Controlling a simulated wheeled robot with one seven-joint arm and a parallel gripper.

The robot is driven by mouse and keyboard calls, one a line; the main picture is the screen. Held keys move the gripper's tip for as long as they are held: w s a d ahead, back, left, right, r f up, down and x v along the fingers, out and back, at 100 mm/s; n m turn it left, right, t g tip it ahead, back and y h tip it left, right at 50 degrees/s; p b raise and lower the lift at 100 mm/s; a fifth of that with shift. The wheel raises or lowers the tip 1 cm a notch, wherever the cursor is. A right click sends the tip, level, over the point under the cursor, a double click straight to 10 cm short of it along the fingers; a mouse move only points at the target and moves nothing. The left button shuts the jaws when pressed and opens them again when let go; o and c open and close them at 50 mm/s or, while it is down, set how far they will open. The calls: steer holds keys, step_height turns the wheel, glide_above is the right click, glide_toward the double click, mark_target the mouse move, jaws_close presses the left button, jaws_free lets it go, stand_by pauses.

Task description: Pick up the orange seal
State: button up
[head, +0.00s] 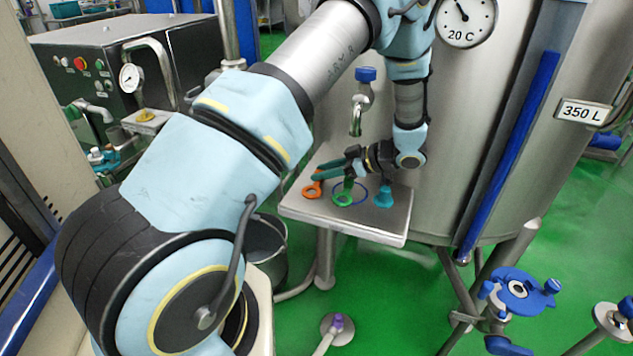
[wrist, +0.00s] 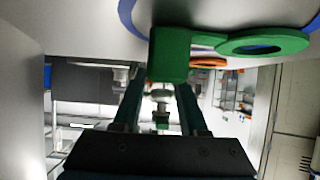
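The orange seal (head: 311,190) lies at the left end of the steel shelf (head: 375,228) in the head view. In the wrist view the orange seal (wrist: 208,62) shows as a thin ring beyond the green seal, partly hidden.
The green seal (head: 343,199) stands just below my gripper, and its block (wrist: 169,55) is very near the fingers. A teal seal (head: 384,196) stands to the right. A blue-handled tap (head: 364,80) hangs above the shelf. The large steel tank (head: 480,140) is behind.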

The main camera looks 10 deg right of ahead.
jaws_close()
steer(key=shift+r, duration=0.15)
stand_by(0.4)
